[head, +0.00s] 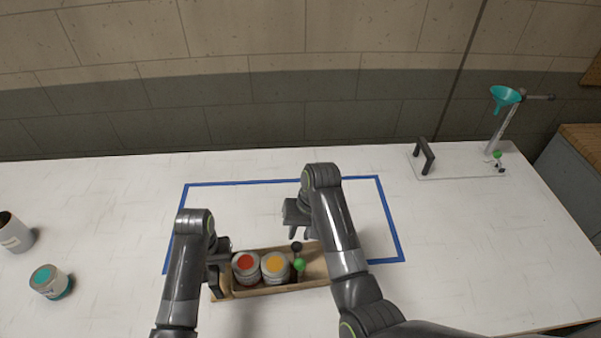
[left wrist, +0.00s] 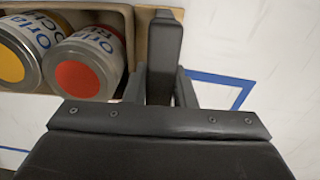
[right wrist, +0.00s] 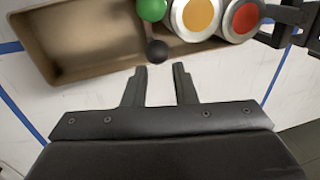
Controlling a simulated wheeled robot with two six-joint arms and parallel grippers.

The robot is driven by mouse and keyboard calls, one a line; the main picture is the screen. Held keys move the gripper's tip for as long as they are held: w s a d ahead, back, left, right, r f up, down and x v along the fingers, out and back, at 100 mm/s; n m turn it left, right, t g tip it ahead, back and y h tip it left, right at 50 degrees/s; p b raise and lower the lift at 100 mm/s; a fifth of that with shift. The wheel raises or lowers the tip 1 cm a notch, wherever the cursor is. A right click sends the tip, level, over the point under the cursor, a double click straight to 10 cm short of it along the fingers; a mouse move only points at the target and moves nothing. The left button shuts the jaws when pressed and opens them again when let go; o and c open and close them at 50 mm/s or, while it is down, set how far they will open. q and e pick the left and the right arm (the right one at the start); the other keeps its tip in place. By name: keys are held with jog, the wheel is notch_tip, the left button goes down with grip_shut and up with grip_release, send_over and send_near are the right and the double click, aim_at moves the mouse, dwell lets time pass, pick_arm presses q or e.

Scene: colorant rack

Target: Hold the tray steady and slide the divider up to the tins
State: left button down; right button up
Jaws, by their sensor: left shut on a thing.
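The wooden tray (head: 318,279) stands on the table with a red-topped tin (head: 245,267) and an orange-topped tin (head: 275,266) side by side in its left part. The divider carries a green ball (head: 299,265) and a black ball (head: 297,247); it is just right of the orange tin, and its plate is mostly hidden. I cannot tell if it touches the tin. My left gripper (left wrist: 162,88) is shut on the dark handle (left wrist: 165,50) at the tray's left end. My right gripper (right wrist: 158,78) is open and empty behind the tray, its fingertips just short of the black ball (right wrist: 157,52).
A blue outline (head: 280,181) marks the table around the tray. A teal-topped tin (head: 47,280) and another tin (head: 14,233) stand at the far left. A stand with a teal funnel (head: 505,96) is at the back right. The tray's right part is empty.

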jog(key=shift+d, duration=0.2)
jog(key=shift+c, duration=1.1)
jog(key=d+y, duration=0.1)
jog(key=d, duration=0.2)
jog(key=d+m+y, duration=0.1)
jog(key=d, duration=0.2)
jog(key=shift+w+r+t, duration=0.1)
jog(key=shift+w+t, duration=0.05)
jog(key=shift+t, duration=0.15)
grip_shut()
jog(key=s+d+r+y, duration=0.2)
jog(key=d+r+y, duration=0.15)
jog(key=d, duration=0.35)
jog(key=a+f, duration=0.7)
jog(key=a, duration=0.3)
jog(key=shift+w+f+m, duration=0.15)
jog(key=shift+w+m, duration=0.05)
jog(key=shift+m, duration=0.2)
